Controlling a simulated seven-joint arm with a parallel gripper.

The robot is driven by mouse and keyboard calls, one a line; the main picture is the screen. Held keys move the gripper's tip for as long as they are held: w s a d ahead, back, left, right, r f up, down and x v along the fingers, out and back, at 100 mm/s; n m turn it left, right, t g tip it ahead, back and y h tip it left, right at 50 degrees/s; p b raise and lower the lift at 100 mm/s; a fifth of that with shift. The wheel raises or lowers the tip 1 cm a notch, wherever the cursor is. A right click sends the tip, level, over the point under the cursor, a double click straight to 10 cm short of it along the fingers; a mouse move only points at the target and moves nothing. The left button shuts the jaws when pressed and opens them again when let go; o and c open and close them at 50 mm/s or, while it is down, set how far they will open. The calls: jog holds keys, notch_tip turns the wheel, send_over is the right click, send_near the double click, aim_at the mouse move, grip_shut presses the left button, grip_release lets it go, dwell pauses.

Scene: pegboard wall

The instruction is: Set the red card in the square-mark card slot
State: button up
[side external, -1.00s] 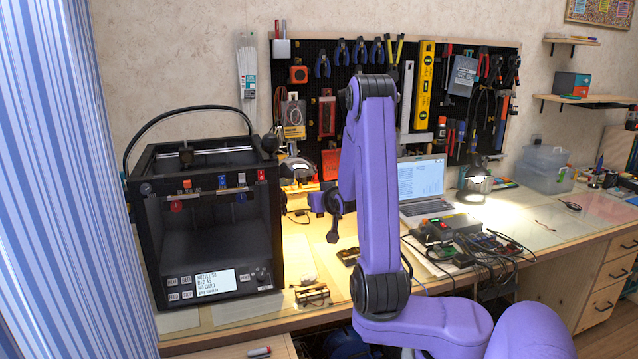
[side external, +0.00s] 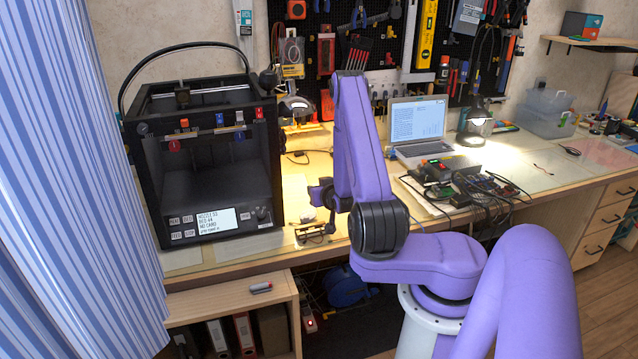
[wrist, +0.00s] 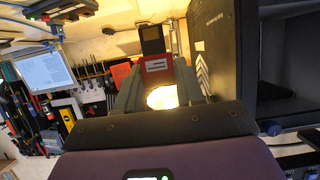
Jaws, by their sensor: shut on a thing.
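In the wrist view, my gripper (wrist: 158,68) is shut on the red card (wrist: 155,63), which has a white label and a dark far end. The printer's screen (side external: 209,220) reads "NO CARD". The printer's dark side fills the right of the wrist view (wrist: 225,50), close beside the card and apparently apart from it. I cannot make out the square-mark card slot.
A small stand (side external: 313,232) is on the bench near my gripper. The laptop (side external: 417,130), lit lamp (side external: 477,122) and wired electronics (side external: 455,178) are to the right. A low shelf (side external: 232,299) with a marker is below the printer.

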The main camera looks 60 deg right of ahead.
jog(key=shift+f, duration=4.75)
jog(key=o, duration=1.1)
jog(key=shift+s+a, duration=0.1)
jog(key=v, duration=1.7)
jog(key=shift+a, duration=0.1)
